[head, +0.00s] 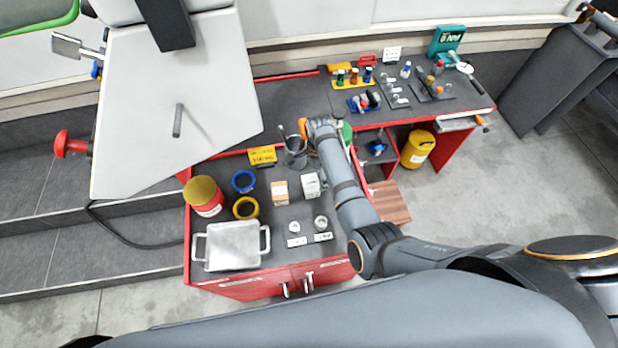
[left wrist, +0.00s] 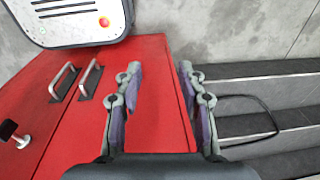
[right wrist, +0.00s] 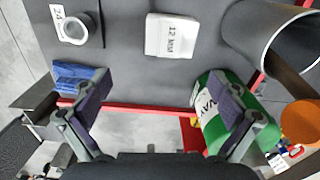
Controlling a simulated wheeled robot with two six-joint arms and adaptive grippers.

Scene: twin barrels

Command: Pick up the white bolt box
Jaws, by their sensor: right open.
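The white bolt box (head: 311,185) stands on the dark top of the red workbench, just right of a tan box (head: 280,192). In the right wrist view the white box (right wrist: 172,36), marked "12 MM", lies beyond the fingertips, roughly between them and apart from them. My right gripper (right wrist: 159,80) is open and empty. In the head view my right arm reaches over the bench, and its fingers are mostly hidden near the wrist. My left gripper (left wrist: 160,70) is open and empty in front of the red cabinet (left wrist: 70,120); it does not show in the head view.
A grey metal cup (head: 296,158) and a green container (right wrist: 218,105) are close to the right gripper. Small labelled parts (head: 321,224) lie in front.

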